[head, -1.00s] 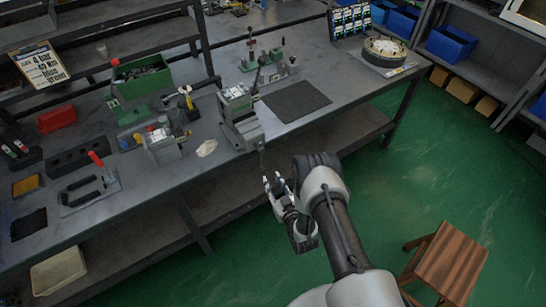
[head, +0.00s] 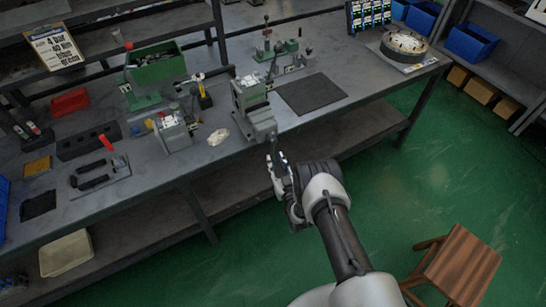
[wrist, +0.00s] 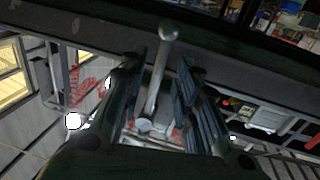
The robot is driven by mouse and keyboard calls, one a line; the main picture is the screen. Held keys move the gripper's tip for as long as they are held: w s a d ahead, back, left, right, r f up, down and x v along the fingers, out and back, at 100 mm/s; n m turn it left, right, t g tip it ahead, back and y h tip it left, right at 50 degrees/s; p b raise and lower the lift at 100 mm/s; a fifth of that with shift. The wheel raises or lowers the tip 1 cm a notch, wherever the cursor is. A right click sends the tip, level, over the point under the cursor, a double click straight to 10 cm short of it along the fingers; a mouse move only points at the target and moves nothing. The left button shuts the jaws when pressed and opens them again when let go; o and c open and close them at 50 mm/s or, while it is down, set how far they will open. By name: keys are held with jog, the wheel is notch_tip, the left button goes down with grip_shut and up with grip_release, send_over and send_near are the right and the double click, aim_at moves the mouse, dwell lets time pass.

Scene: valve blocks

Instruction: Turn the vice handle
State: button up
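The grey vice (head: 257,118) stands at the front edge of the bench in the head view, with a white block held at its top. Its handle (head: 272,146) hangs at the front of the vice, just above my gripper (head: 278,165). In the wrist view the vice handle (wrist: 157,75) is a metal bar with a ball end. It lies between the two dark fingers of my gripper (wrist: 161,62), with a visible gap on each side. My gripper is open around the bar and appears not to grip it. The handle's lower part is hard to see in the head view.
The bench (head: 225,170) edge is close to my gripper, with a lower shelf (head: 240,190) below it. A dark mat (head: 310,94) lies right of the vice, and a valve block (head: 173,133) stands left. A wooden stool (head: 458,265) stands on open green floor.

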aim_at(273, 156)
jog(key=shift+b+x, duration=0.5)
jog(key=shift+x, duration=1.65)
jog(key=shift+c, duration=0.2)
grip_shut()
